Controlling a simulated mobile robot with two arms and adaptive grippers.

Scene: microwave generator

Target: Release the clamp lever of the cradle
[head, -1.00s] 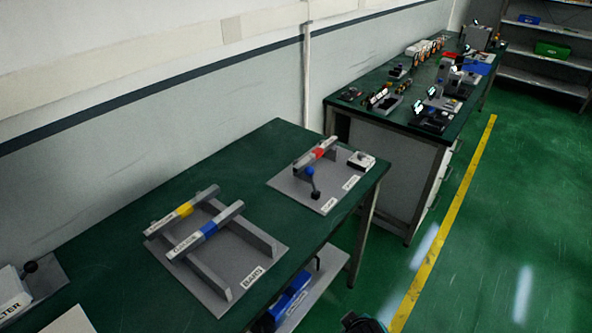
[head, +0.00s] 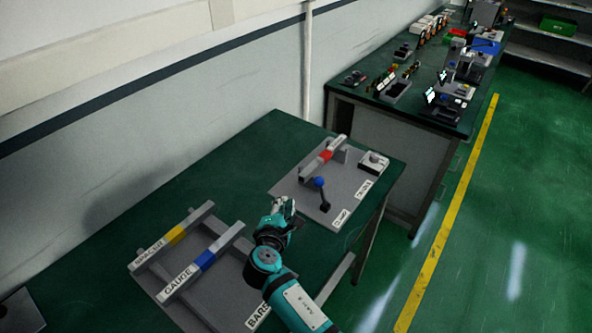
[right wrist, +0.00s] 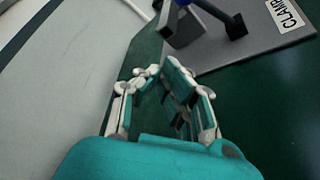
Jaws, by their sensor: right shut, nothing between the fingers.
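The cradle's grey plate (head: 292,187), labelled CLAMP, lies near the far end of the green bench. A bar with a red band (head: 325,156) rests on its supports. The clamp lever (head: 322,196) has a blue ball at one end and a dark end pointing toward the front edge. In the right wrist view the dark part of the lever (right wrist: 237,25) shows at the top, with the blue part cut off by the frame. My right gripper (head: 284,205) is shut and empty, left of the lever and apart from it. My left gripper is not in view.
A second grey rack (head: 213,295), labelled BARS, holds bars with yellow and blue bands, close to my right arm. The wall runs behind the bench. A second bench (head: 340,92) with several devices stands beyond.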

